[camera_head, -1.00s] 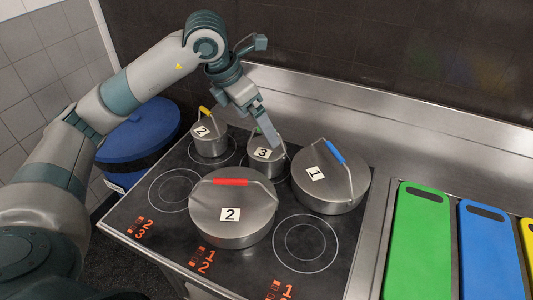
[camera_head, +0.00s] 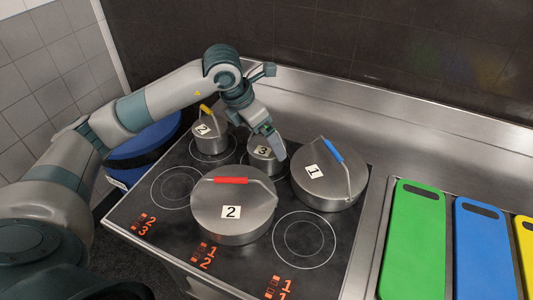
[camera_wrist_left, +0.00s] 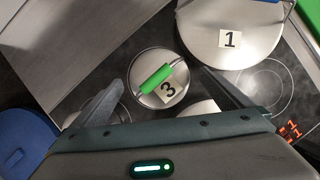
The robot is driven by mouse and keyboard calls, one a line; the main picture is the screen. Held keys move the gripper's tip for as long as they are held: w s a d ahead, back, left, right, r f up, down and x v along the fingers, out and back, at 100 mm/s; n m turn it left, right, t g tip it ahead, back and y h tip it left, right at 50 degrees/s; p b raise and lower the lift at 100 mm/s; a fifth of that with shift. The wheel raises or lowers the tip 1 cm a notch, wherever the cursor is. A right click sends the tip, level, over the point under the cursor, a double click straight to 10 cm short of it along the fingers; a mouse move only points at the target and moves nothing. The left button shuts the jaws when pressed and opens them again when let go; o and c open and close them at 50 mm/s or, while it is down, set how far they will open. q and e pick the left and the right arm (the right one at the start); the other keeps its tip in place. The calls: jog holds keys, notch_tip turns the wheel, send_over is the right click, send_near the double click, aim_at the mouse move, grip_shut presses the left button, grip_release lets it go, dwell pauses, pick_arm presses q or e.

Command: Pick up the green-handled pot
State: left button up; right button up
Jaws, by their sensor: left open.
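The green-handled pot (camera_head: 266,157) is a small steel pot labelled 3 at the back of the hob, left of the pot labelled 1. My left gripper (camera_head: 277,146) is at this pot in the head view and partly covers it, hiding the green handle there. In the left wrist view the green handle (camera_wrist_left: 155,79) lies between my two open fingers (camera_wrist_left: 160,92), apart from both. The lid below the handle carries the label 3. My right gripper is not in view.
A blue-handled pot (camera_head: 318,192) stands close on the right. A red-handled pot (camera_head: 235,222) is in front, a yellow-handled pot (camera_head: 209,143) to the left. Green (camera_head: 414,240) and blue (camera_head: 487,250) boards lie at right. The steel backsplash (camera_head: 400,122) runs behind the hob.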

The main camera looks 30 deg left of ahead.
aim_at(266, 145)
pick_arm(q)
notch_tip(266, 145, down, 2)
jog(key=shift+w+f+p, duration=0.1)
jog(key=shift+w+p, duration=0.05)
jog(key=shift+p, duration=0.75)
jog(key=shift+x, duration=0.95)
jog(key=shift+w+f+p, duration=0.1)
jog(key=shift+f+p, duration=0.2)
jog(key=shift+f, duration=0.1)
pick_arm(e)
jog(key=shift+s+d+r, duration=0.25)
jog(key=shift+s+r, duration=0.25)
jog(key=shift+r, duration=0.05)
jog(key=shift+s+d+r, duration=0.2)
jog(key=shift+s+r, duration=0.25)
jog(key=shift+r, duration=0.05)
pick_arm(q)
jog(key=c, duration=1.3)
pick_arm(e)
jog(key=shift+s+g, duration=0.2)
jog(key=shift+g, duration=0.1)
pick_arm(q)
jog(key=shift+c, duration=0.2)
